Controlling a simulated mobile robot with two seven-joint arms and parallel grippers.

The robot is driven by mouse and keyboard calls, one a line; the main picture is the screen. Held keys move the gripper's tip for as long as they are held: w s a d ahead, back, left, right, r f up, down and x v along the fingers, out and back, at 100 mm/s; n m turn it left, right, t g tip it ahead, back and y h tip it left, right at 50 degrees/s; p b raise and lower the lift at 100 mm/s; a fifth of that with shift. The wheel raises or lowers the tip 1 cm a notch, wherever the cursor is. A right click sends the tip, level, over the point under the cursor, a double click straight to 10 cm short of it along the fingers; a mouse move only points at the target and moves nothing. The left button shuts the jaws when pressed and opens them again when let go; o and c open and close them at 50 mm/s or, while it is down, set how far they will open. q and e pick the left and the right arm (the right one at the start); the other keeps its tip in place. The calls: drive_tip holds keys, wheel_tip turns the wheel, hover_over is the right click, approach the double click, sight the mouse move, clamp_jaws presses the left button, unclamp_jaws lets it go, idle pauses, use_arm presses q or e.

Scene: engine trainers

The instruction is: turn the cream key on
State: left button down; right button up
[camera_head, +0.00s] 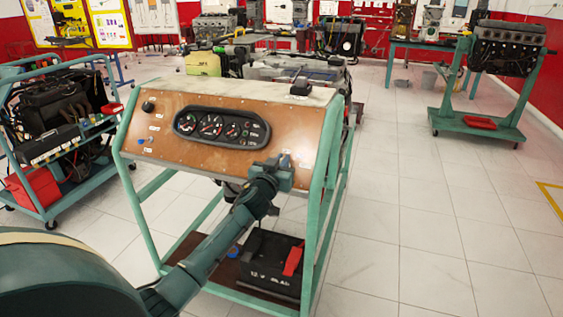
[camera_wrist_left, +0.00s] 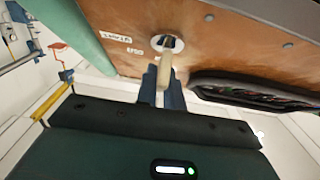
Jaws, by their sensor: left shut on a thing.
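The cream key (camera_wrist_left: 165,72) shows in the left wrist view, standing out from a round pale key switch (camera_wrist_left: 177,45) on the orange-brown panel. My left gripper (camera_wrist_left: 162,84) is shut on the key, with one blue finger on each side of it. In the head view my left gripper (camera_head: 285,172) is at the lower right of the instrument panel (camera_head: 165,133), and it hides the key there. My right gripper is in neither view.
The gauge cluster (camera_head: 222,128) is left of my gripper in the head view. The green stand frame (camera_head: 325,185) runs close on the right. A black battery (camera_head: 265,262) sits on the shelf below. Floor to the right is clear.

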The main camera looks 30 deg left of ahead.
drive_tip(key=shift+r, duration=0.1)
use_arm(q)
drive_tip(key=m+h+p, duration=0.2)
drive_tip(key=shift+r+m, duration=0.2)
drive_tip(key=shift+m, duration=0.1)
drive_tip(key=m+h+p, duration=0.3)
drive_tip(key=m, duration=0.1)
drive_tip(key=m+h+p, duration=0.2)
drive_tip(key=m, duration=0.1)
drive_tip(key=shift+d+f+g, duration=0.15)
drive_tip(key=shift+g, duration=0.25)
drive_tip(key=shift+m+h, duration=0.3)
drive_tip(key=shift+m, duration=0.2)
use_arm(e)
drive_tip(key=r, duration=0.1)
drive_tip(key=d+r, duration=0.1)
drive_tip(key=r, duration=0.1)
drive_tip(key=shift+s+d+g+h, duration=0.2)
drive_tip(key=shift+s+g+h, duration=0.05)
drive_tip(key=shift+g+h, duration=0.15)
use_arm(q)
drive_tip(key=shift+f, duration=0.1)
drive_tip(key=shift+d, duration=0.1)
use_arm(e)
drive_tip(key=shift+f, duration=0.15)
use_arm(q)
drive_tip(key=c, duration=1.5)
unclamp_jaws()
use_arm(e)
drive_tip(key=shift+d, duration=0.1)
